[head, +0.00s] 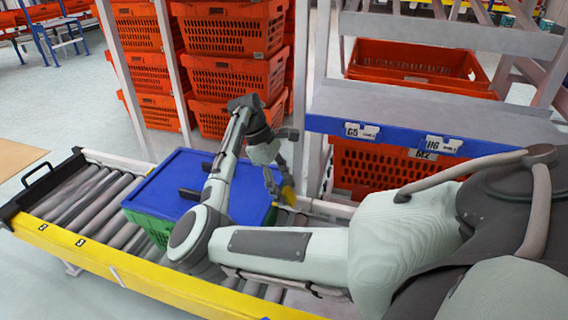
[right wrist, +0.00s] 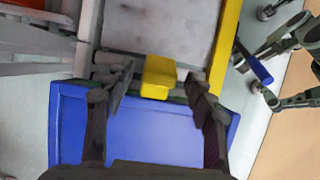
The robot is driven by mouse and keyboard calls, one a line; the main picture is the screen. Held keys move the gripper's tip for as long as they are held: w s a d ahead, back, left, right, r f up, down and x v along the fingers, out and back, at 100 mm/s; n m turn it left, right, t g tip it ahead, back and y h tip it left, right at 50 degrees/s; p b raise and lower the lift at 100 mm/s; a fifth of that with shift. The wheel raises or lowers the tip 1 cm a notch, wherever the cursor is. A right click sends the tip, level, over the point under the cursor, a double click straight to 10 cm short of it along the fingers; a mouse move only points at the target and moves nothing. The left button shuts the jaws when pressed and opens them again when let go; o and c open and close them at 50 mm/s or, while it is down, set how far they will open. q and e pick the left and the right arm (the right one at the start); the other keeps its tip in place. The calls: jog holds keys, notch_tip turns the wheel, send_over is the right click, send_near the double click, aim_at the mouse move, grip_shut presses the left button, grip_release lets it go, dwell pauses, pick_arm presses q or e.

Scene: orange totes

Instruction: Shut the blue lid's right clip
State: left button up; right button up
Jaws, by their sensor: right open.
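The blue lid (head: 172,185) lies on a green crate (head: 150,228) on the roller conveyor. Its yellow right clip (head: 287,194) sticks out at the lid's right edge. In the right wrist view the clip (right wrist: 158,77) stands out past the edge of the blue lid (right wrist: 140,130). My right gripper (head: 279,184) is open, with its fingers on either side of the clip; I cannot tell whether they touch it. My right forearm hides part of the lid and the crate's front. My left gripper is not in view.
The conveyor's yellow side rail (head: 110,262) runs along the near side. Stacked orange totes (head: 228,75) stand behind. A rack with a blue label strip (head: 400,138) is close to the right of my gripper. Bare rollers (head: 80,200) lie left of the crate.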

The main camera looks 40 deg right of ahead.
jog(key=shift+s+f, duration=0.1)
jog(key=shift+f, duration=0.1)
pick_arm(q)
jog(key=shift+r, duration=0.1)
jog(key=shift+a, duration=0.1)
pick_arm(e)
jog(key=c, duration=1.2)
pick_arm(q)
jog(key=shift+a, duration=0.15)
pick_arm(e)
jog(key=shift+o, duration=0.2)
